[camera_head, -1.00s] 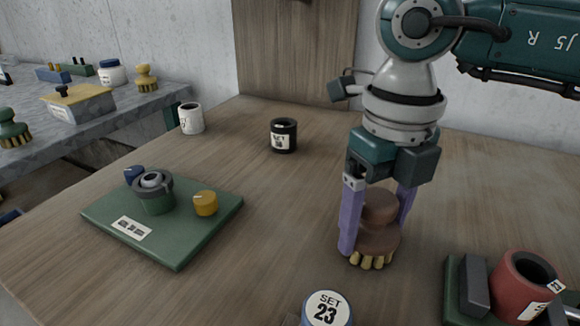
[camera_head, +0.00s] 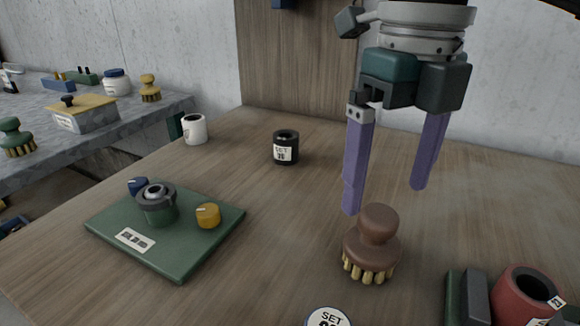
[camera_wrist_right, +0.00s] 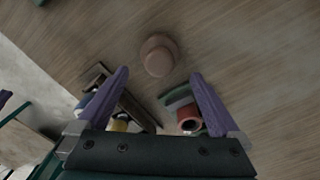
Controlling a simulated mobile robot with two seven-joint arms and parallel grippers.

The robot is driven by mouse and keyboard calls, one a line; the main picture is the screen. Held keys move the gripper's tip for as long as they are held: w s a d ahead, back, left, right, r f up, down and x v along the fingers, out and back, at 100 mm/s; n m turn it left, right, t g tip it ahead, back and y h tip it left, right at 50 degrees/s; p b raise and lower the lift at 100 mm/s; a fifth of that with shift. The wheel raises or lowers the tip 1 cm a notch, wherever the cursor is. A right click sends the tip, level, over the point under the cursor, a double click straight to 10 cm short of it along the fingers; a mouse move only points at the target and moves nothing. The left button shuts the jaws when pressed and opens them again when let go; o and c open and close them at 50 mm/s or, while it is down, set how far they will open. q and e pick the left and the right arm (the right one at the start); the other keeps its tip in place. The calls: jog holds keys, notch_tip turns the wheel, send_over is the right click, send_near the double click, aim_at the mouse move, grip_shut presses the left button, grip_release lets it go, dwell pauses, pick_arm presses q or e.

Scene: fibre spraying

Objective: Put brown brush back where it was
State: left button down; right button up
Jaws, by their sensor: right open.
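The brown brush (camera_head: 372,246) stands upright on the wooden table, knob up and yellow bristles down. It also shows in the right wrist view (camera_wrist_right: 157,56), seen from above, beyond the fingertips. My right gripper (camera_head: 385,198) is open and empty above the brush, its two purple fingers spread and clear of it. The same gripper (camera_wrist_right: 163,75) shows open in the right wrist view. My left gripper is in neither view.
A green panel (camera_head: 205,245) with a green cup and two knobs lies at left. A black cup (camera_head: 286,148) and a white cup (camera_head: 195,129) stand further back. A red cup (camera_head: 522,292) is at lower right, and a labelled round top (camera_head: 328,317) at the front edge.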

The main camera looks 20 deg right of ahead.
jog(key=shift+r, duration=1.85)
